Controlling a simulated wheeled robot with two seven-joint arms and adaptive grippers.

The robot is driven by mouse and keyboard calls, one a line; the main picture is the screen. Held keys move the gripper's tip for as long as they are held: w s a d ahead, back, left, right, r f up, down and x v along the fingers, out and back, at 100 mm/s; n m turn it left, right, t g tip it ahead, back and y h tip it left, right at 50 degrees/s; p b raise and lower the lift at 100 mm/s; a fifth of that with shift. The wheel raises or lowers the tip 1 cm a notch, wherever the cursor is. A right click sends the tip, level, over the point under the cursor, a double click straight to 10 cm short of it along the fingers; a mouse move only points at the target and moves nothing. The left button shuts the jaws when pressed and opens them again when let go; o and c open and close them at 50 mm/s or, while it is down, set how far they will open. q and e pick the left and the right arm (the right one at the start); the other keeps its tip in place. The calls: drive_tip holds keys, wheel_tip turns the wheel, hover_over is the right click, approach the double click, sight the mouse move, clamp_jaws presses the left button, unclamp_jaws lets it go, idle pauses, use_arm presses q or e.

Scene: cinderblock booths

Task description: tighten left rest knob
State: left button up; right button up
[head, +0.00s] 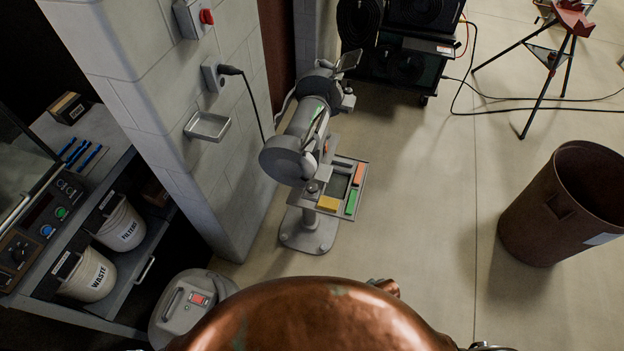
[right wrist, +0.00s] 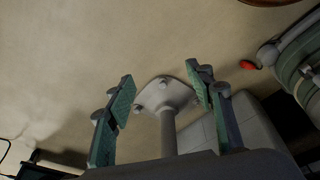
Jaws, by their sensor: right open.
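A grey bench grinder (head: 290,158) stands on a pedestal beside the cinderblock pillar in the head view. A small dark round knob (head: 312,187) shows below its near wheel housing; I cannot tell for sure that it is the left rest knob. In the right wrist view, my right gripper (right wrist: 162,78) is open, with green-padded fingers apart and nothing between the pads. The pedestal's bolted foot (right wrist: 160,92) and post show beyond the fingers, apart from them. No rest knob is clear in this view. My left gripper is not in view.
A tray with colored blocks (head: 351,203) is on the grinder stand. The pillar (head: 170,100) with a red-button box (head: 192,18) is close on its left. A shelf with buckets (head: 88,276) stands at left, a brown bin (head: 568,205) at right. Floor between grinder and bin is clear.

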drive_tip(key=w+a+r+n+p, duration=0.15)
drive_tip(key=w+a+r, duration=0.25)
drive_tip(key=r, duration=0.4)
drive_tip(key=w+a+r+n+y+p, duration=0.1)
drive_tip(key=w+a+r+n, duration=0.1)
drive_tip(key=w+a+r, duration=0.45)
drive_tip(key=w+a+r+n+p, duration=0.2)
drive_tip(key=w+a+r, duration=0.1)
drive_tip(key=r, duration=0.6)
drive_tip(key=a+r+n+p, duration=0.1)
drive_tip(key=a+r+n, duration=0.25)
drive_tip(key=r, duration=0.45)
drive_tip(key=a+r+n+p, duration=0.15)
drive_tip(key=a+r, duration=0.25)
drive_tip(key=r, duration=0.4)
drive_tip(key=n+t+h+p, duration=0.1)
drive_tip(key=n+h, duration=0.3)
drive_tip(key=n, duration=1)
approach(312, 187)
drive_tip(key=f, duration=0.1)
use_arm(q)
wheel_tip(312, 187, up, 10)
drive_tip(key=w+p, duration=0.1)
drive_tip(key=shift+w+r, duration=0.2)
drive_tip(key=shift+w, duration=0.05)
use_arm(e)
drive_tip(key=x, duration=0.7)
drive_tip(key=shift+w+d+f, duration=0.1)
drive_tip(key=shift+w, duration=0.05)
